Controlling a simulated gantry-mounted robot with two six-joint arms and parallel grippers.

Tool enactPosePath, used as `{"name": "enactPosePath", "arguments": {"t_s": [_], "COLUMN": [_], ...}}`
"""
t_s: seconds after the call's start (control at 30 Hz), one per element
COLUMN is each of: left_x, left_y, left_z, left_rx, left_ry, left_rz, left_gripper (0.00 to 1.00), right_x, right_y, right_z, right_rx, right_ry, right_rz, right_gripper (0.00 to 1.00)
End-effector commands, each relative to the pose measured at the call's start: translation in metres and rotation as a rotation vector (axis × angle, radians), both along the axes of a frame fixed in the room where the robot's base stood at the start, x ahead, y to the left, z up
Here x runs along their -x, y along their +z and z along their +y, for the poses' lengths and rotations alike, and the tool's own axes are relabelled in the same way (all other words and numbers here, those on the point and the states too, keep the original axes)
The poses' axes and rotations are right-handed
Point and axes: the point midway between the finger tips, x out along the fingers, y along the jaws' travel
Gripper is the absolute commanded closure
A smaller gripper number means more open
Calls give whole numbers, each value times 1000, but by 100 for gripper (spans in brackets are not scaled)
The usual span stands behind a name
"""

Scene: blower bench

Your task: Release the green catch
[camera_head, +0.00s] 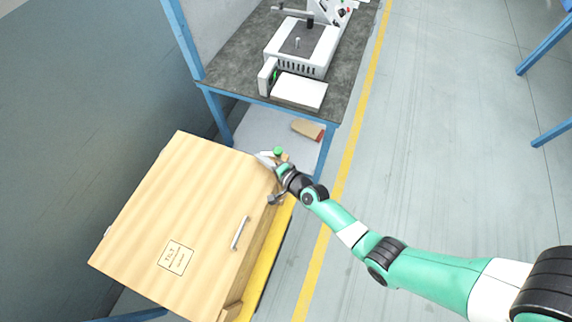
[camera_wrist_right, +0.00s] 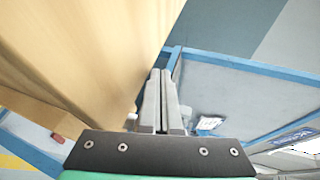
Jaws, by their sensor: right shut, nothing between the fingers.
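A small green knob (camera_head: 278,151) shows at the far right corner of the wooden crate, right by my right gripper; I cannot tell whether they touch. A small green mark (camera_head: 274,76) also shows on the white upright part at the bench's near end. I cannot tell for sure which of these is the catch. My right gripper (camera_head: 264,158) is at the crate's corner. In the right wrist view its fingers (camera_wrist_right: 161,100) are together with nothing between them, close beside the crate's wooden face. No green part shows past the fingers there. My left gripper is not in view.
The wooden crate (camera_head: 165,205) with a metal handle (camera_head: 240,233) and a tilt label fills the lower left. A blue-framed bench (camera_head: 240,83) stands behind it, carrying a white machine (camera_head: 301,46). A brown item (camera_head: 307,129) lies below the bench. Open floor (camera_head: 450,130) is at right.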

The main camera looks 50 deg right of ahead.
Motion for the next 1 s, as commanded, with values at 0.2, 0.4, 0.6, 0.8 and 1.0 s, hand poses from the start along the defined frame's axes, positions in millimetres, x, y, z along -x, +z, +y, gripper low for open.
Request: {"name": "enactPosePath", "arguments": {"t_s": [0.2,0.4,0.6,0.8,1.0], "left_x": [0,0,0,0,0], "left_y": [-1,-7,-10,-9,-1], "left_z": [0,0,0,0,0], "left_rx": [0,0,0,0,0], "left_ry": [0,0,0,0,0], "left_rz": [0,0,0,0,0], "left_gripper": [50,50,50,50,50], "right_x": [0,3,6,6,10], "right_y": [-1,-2,0,0,2], "right_z": [-1,-10,-17,-16,-10], "right_rx": [0,0,2,1,1], "right_ry": [-1,-3,-6,-4,-4], "right_rz": [0,-1,-2,-1,1], "right_gripper": [100,100,100,100,100]}}
